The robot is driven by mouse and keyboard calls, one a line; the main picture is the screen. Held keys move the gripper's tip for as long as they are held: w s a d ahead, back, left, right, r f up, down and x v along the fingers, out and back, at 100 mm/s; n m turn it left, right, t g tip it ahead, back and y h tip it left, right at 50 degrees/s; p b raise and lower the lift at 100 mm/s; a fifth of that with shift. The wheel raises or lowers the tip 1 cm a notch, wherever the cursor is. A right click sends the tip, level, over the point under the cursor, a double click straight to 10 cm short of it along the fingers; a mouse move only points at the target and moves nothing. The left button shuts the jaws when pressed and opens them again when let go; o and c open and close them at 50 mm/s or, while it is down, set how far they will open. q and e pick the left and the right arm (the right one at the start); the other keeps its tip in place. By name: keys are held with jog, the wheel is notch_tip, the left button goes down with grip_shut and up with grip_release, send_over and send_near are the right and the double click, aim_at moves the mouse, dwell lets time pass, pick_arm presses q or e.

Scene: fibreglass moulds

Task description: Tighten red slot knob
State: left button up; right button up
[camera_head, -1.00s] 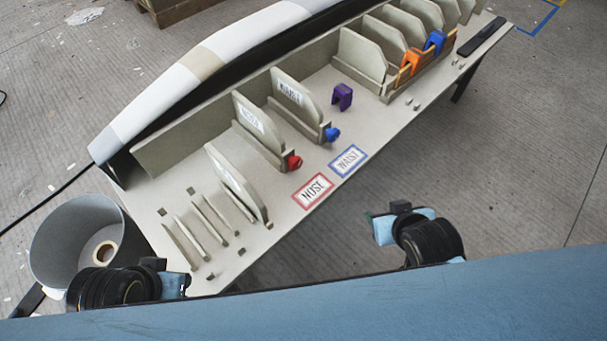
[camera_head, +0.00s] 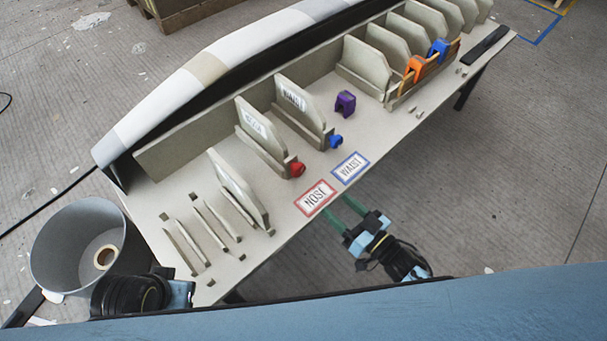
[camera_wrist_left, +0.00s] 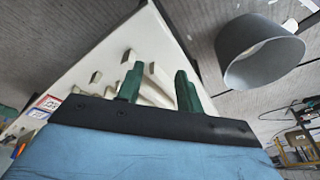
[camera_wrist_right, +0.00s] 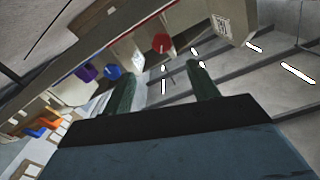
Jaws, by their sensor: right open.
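The red knob (camera_head: 297,169) sits at the front end of the slot that holds the panel labelled NOSE (camera_head: 258,131); it also shows in the right wrist view (camera_wrist_right: 161,43). My right gripper (camera_head: 343,212) is open and empty at the table's front edge, beside the NOSE card. In the right wrist view its two green fingers (camera_wrist_right: 163,88) are apart, with the red knob beyond them. My left gripper is mostly cut off in the head view. In the left wrist view its green fingers (camera_wrist_left: 158,88) are apart over the table's left end, with nothing between them.
A blue knob (camera_head: 335,141) is at the WAIST slot and a purple clip (camera_head: 345,103) stands behind it. The NOSE card (camera_head: 316,198) and WAIST card (camera_head: 350,168) lie at the front edge. A grey bin (camera_head: 75,245) stands left of the table.

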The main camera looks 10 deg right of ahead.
jog(key=b, duration=0.3)
send_near(301, 174)
jog(key=x, duration=0.4)
jog(key=shift+w+f, duration=0.1)
jog(key=shift+f, duration=0.1)
jog(key=b+x, duration=0.1)
jog(key=x, duration=0.3)
jog(key=shift+w+a, duration=0.2)
pick_arm(q)
jog(key=w+d+r+t+h, duration=0.2)
jog(key=w+d+r+t, duration=0.2)
jog(key=r, duration=0.5)
jog(key=shift+w+d+t, duration=0.3)
jog(key=shift+w+t, duration=0.7)
jog(key=shift+w, duration=0.55)
pick_arm(e)
jog(key=shift+w+a+r, duration=0.1)
jog(key=shift+w+a, duration=0.05)
jog(key=shift+w, duration=0.05)
pick_arm(q)
jog(key=shift+r, duration=0.1)
